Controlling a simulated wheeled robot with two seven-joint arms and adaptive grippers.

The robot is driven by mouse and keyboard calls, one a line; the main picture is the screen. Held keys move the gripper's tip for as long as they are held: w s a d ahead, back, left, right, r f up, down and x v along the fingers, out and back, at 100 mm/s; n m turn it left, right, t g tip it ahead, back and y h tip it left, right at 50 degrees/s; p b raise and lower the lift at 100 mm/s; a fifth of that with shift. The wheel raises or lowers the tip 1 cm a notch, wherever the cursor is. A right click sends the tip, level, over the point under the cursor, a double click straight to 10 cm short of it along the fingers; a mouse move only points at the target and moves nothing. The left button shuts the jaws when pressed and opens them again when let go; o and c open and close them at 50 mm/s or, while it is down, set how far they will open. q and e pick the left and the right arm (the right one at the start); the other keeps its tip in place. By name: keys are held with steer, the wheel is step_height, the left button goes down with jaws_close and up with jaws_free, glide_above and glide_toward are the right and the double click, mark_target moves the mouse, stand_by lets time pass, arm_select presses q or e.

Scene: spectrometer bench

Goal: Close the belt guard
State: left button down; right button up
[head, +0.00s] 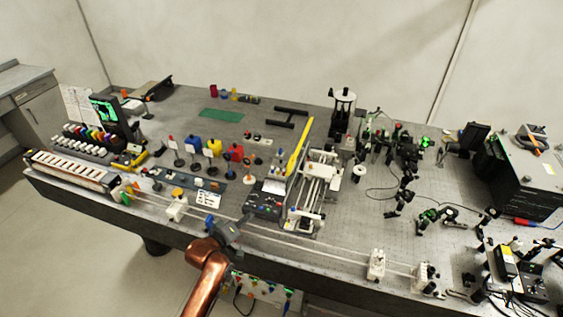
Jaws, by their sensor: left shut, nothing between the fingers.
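The belt guard appears to be the raised panel with a bright yellow edge (298,146), standing tilted up at the left side of a white-framed roller mechanism (318,188). The rollers beside it are uncovered from above. My left gripper (246,217) is at the front of the bench, reached by my copper-coloured arm from below. It is shut and empty, to the left of and in front of the mechanism, apart from the guard. It is near a dark box with a small panel (265,199). My right gripper is not in view.
Long rails (330,255) run along the bench's front edge, with white blocks (376,264) on them. Coloured blocks and posts (214,147) stand left of the guard. Optics on stands (405,195) crowd the right. Some tabletop behind the guard is clear.

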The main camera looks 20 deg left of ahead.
arm_select(q)
steer(key=w+d+r+n+t+h, duration=0.15)
steer(key=w+r, duration=0.25)
steer(key=r, duration=0.4)
steer(key=w+r+n+t+h, duration=0.1)
steer(key=w+r+n+t, duration=0.15)
steer(key=w+r, duration=0.35)
steer(key=w+d+p, duration=0.3)
steer(key=w+d, duration=0.3)
steer(key=w, duration=0.2)
steer(key=shift+d, duration=0.3)
steer(key=shift+y, duration=0.25)
